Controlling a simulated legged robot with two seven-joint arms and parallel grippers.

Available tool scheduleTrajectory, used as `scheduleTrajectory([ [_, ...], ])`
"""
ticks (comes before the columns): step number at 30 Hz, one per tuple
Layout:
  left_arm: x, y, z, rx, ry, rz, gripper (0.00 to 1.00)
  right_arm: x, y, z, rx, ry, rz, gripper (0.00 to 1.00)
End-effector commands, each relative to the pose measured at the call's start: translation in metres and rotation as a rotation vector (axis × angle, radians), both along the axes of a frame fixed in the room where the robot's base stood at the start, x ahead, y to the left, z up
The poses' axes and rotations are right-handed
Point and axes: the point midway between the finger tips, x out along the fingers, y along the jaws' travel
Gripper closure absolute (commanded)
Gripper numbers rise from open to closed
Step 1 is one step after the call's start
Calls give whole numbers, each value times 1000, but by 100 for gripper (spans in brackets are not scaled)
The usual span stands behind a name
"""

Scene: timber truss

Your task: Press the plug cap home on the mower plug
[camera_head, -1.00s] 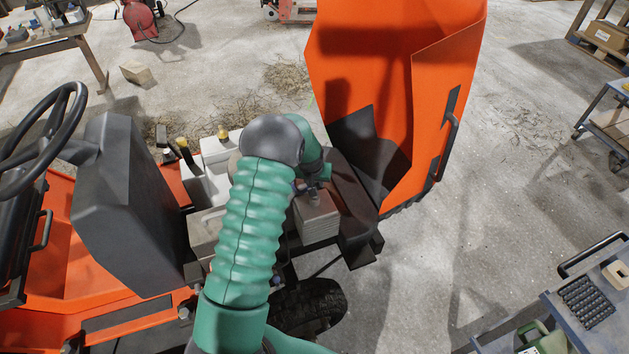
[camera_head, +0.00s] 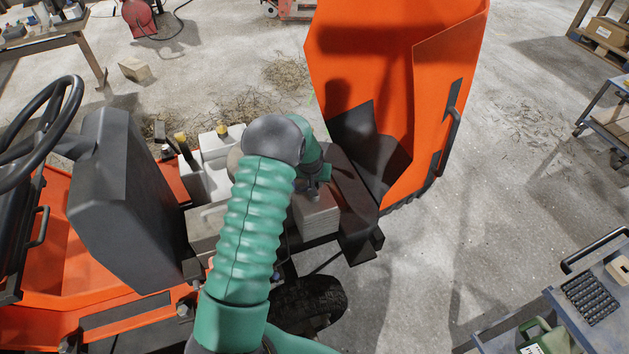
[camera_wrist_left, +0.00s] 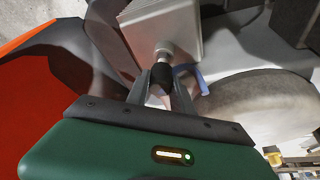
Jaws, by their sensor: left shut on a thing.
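My left gripper (camera_wrist_left: 160,98) is shut on the black plug cap (camera_wrist_left: 162,77), holding it between its two fingers. The cap lines up with the pale metal mower plug (camera_wrist_left: 165,50), which sticks out of the finned engine block (camera_wrist_left: 150,15). The cap's far end meets the plug or lies very close to it; I cannot tell how deeply it is seated. In the head view my left arm reaches over the engine, and its wrist mostly hides the gripper, beside the finned block (camera_head: 316,217). My right gripper is not in view.
The raised orange hood (camera_head: 370,60) stands just beyond the engine. A dark console (camera_head: 125,195) and steering wheel (camera_head: 45,130) are on the left. A blue curved piece (camera_wrist_left: 203,80) lies beside the cap. A tool cart (camera_head: 560,315) stands at lower right.

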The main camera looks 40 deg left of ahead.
Motion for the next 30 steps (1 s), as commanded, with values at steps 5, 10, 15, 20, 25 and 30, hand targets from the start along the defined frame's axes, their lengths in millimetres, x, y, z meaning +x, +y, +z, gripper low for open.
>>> scheduleTrajectory([
  [5,0,0,-6,0,0,0,100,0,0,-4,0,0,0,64],
  [10,0,0,-10,0,0,0,70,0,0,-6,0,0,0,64],
  [15,0,0,-9,0,0,0,47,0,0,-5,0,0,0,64],
  [20,0,0,-9,0,0,0,47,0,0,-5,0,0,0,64],
  [25,0,0,-7,0,0,0,47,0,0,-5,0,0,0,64],
  [30,-8,-5,19,1,-2,0,47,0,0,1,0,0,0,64],
])
